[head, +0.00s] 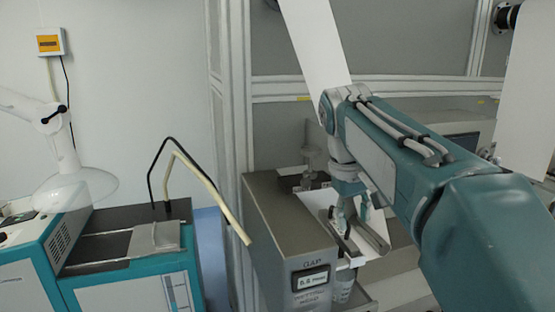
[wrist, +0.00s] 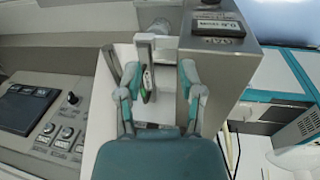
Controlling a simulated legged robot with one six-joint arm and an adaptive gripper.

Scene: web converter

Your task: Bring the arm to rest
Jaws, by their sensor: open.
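My arm (head: 395,165), teal and grey, reaches in from the right of the head view and bends downward at its far end. My gripper (head: 352,225) points down beside a grey machine box. In the wrist view my gripper (wrist: 160,72) has its two teal-tipped fingers spread apart. A small upright piece with a green edge (wrist: 147,86) shows between the fingers. I cannot tell how far below them it is, and no grip on it shows.
The grey box (head: 290,235) with a small display stands close left of my gripper. A sloping white sheet (head: 315,45) rises behind my arm. A control panel (wrist: 50,120) with knobs lies left in the wrist view. A teal-and-white machine (head: 125,260) stands further left.

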